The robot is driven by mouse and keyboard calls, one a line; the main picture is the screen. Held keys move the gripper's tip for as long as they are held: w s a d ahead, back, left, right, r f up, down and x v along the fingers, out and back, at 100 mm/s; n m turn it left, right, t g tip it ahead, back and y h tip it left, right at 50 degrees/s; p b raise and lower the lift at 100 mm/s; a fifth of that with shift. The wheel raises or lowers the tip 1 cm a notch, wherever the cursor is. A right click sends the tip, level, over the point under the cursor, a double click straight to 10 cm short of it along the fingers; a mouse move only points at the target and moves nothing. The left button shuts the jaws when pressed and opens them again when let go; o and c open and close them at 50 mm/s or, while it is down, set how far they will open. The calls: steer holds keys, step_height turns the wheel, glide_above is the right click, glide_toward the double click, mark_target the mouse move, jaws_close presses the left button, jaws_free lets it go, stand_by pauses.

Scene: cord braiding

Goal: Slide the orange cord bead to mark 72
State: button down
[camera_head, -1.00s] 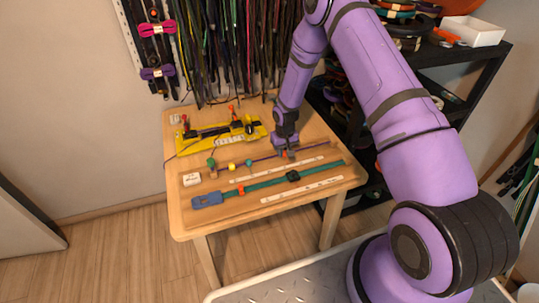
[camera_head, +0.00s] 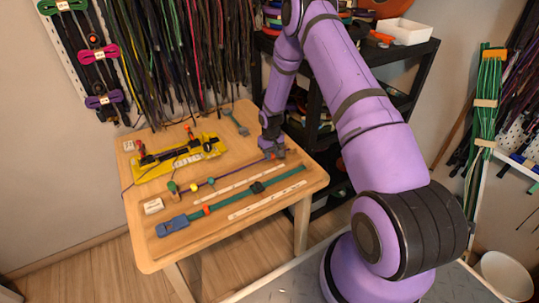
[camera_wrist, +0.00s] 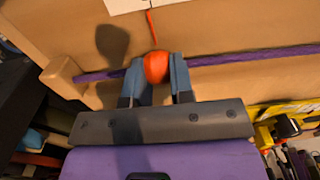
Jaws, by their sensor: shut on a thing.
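The orange bead (camera_wrist: 157,67) is threaded on a purple cord (camera_wrist: 230,57) and sits between the two fingers of my gripper (camera_wrist: 155,75), which are shut on it. A thin red line (camera_wrist: 152,22) runs from the bead to the edge of a white scale strip (camera_wrist: 125,4); its numbers are not readable. In the head view my gripper (camera_head: 274,153) is near the right end of the cord, mostly covering the bead. The head view shows the white scale strip (camera_head: 225,187) just in front of the cord.
A wooden end post (camera_wrist: 62,75) is close beside my gripper. A teal strap with a blue buckle (camera_head: 172,226) and a second strip (camera_head: 267,206) lie in front. A yellow tool (camera_head: 165,165) is behind.

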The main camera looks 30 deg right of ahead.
steer(key=c, duration=1)
jaws_free()
steer(key=shift+d, duration=0.15)
steer(key=shift+o, duration=0.2)
step_height(320, 180, up, 11)
steer(key=s+a+r+t, duration=0.1)
steer(key=s+a+r, duration=0.15)
steer(key=r, duration=0.75)
steer(key=s+a+r+h, duration=0.15)
steer(key=s+r, duration=0.25)
steer(key=r, duration=0.6)
steer(key=s+a+r+t+y, duration=0.1)
steer(key=s+a+r, duration=0.25)
steer(key=r, duration=0.65)
steer(key=s+a+r+t, duration=0.1)
steer(key=s+r, duration=0.3)
steer(key=s, duration=0.5)
steer(key=s+a+r+t, duration=0.1)
steer(key=s+r, duration=0.3)
steer(key=s, duration=0.6)
steer(key=s+a+r+t, duration=0.1)
steer(key=s+a+r, duration=0.2)
steer(key=s, duration=0.6)
steer(key=shift+s+a+r, duration=0.15)
steer(key=shift+a+r, duration=0.2)
steer(key=shift+r, duration=0.25)
